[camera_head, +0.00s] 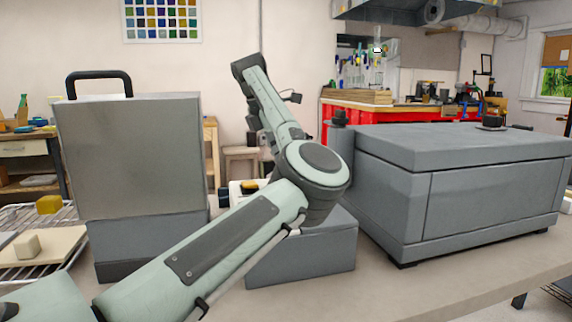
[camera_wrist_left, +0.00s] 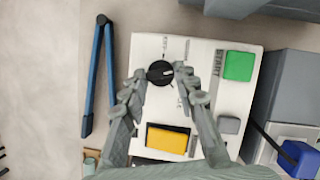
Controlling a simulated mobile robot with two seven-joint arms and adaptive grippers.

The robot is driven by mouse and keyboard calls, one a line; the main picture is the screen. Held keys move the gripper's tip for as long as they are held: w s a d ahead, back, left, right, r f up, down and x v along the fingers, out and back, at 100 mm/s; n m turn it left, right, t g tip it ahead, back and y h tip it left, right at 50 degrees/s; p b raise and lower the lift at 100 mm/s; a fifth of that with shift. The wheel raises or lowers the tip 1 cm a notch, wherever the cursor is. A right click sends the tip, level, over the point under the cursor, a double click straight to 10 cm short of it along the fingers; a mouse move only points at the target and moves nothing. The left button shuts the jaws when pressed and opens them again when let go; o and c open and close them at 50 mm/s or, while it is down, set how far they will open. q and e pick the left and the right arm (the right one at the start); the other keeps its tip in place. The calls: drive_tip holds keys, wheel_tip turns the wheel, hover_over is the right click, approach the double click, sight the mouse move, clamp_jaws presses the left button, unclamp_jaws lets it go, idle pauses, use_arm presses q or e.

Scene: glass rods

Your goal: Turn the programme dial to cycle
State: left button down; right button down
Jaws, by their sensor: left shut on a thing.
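The black round programme dial (camera_wrist_left: 160,73) sits on a white control panel (camera_wrist_left: 205,55) in the left wrist view. Small printed marks stand around it, too small to read. My left gripper (camera_wrist_left: 160,72) has its two fingertips on either side of the dial and is shut on it. A thin light mark shows on the dial, toward the right. In the head view my left arm hides the dial and the fingers; only part of the panel (camera_head: 235,190) shows behind it. My right gripper is in neither view.
The panel also bears a green button (camera_wrist_left: 239,66) by the word START, a yellow button (camera_wrist_left: 168,139) and a grey button (camera_wrist_left: 229,125). Blue-handled tongs or pliers (camera_wrist_left: 97,75) lie left of it. A large grey box (camera_head: 460,190) stands at the right.

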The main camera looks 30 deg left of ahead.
use_arm(q)
drive_tip(key=shift+r+m+h, duration=0.1)
drive_tip(key=shift+m+h, duration=0.3)
drive_tip(key=shift+m, duration=0.6)
drive_tip(key=shift+a+m, duration=0.15)
drive_tip(key=shift+m, duration=0.25)
drive_tip(key=m+g+p, duration=0.1)
drive_tip(key=m, duration=0.1)
drive_tip(key=m+h+p, duration=0.1)
drive_tip(key=m, duration=0.1)
drive_tip(key=shift+w+a+m+g, duration=0.1)
drive_tip(key=shift+w+m+g, duration=0.1)
drive_tip(key=shift+m+g, duration=0.2)
drive_tip(key=shift+w+m+g+h+p, duration=0.1)
drive_tip(key=shift+m+g+h+p, duration=0.25)
drive_tip(key=shift+m, duration=0.55)
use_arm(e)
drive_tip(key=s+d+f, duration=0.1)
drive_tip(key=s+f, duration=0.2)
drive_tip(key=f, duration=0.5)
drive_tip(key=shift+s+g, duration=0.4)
use_arm(q)
drive_tip(key=c, duration=1.2)
unclamp_jaws()
drive_tip(key=shift+o, duration=0.2)
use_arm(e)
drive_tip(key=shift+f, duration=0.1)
